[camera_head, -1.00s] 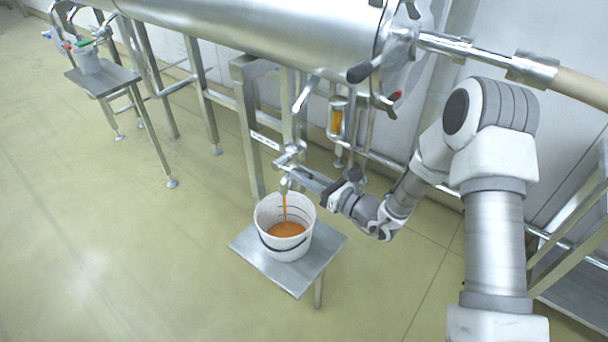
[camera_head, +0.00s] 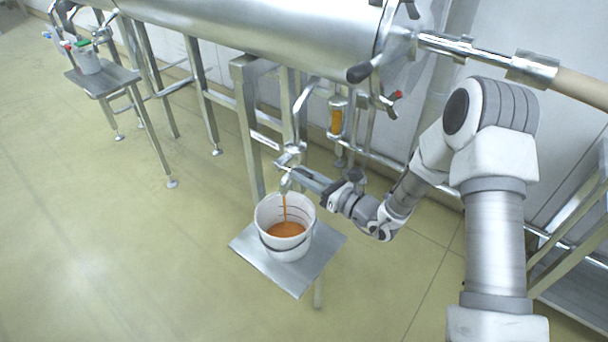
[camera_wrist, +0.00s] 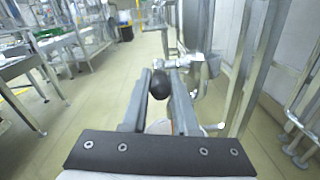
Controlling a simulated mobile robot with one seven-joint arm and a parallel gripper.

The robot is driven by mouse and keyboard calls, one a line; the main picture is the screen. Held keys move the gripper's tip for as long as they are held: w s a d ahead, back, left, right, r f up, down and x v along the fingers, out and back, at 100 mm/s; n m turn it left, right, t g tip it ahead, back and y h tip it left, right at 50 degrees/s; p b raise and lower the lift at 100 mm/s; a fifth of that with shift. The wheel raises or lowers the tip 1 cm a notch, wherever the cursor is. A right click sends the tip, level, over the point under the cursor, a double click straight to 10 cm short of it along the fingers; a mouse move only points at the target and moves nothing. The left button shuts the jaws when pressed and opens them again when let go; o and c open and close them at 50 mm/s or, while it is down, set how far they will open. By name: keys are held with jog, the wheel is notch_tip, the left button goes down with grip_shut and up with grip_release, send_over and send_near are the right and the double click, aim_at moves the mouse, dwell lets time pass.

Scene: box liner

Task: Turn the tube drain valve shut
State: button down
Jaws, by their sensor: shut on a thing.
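The tube drain valve (camera_head: 290,159) is a small metal tap low on the pipework under the large steel tube (camera_head: 250,40). An orange stream runs from its spout into a white bucket (camera_head: 270,247), which holds orange liquid. My gripper (camera_head: 294,172) is at the valve, coming from the right. In the wrist view, my gripper (camera_wrist: 162,82) has its two fingers on either side of a dark round knob (camera_wrist: 160,88), shut on it. The metal valve body (camera_wrist: 178,64) shows just beyond the fingertips. The bucket is mostly hidden there below the fingers.
The bucket stands on a small metal stand (camera_head: 325,245). Steel frame legs (camera_head: 248,120) rise close behind the valve. A sight glass (camera_head: 337,118) with amber content hangs to the right. The floor in front is clear.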

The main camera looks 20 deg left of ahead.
jog(key=shift+d+f+t+y+b, duration=0.15)
jog(key=shift+f+y+b, duration=0.15)
jog(key=shift+f+b, duration=0.35)
jog(key=shift+f+t+y+b, duration=0.15)
jog(key=shift+f+y+b, duration=0.15)
jog(key=shift+b, duration=0.65)
jog(key=shift+y+b, duration=0.4)
jog(key=shift+b, duration=0.15)
jog(key=c, duration=0.7)
grip_release()
jog(key=p+v, duration=0.3)
jog(key=v, duration=1.4)
jog(key=shift+s+f, duration=0.2)
jog(key=shift+s, duration=0.05)
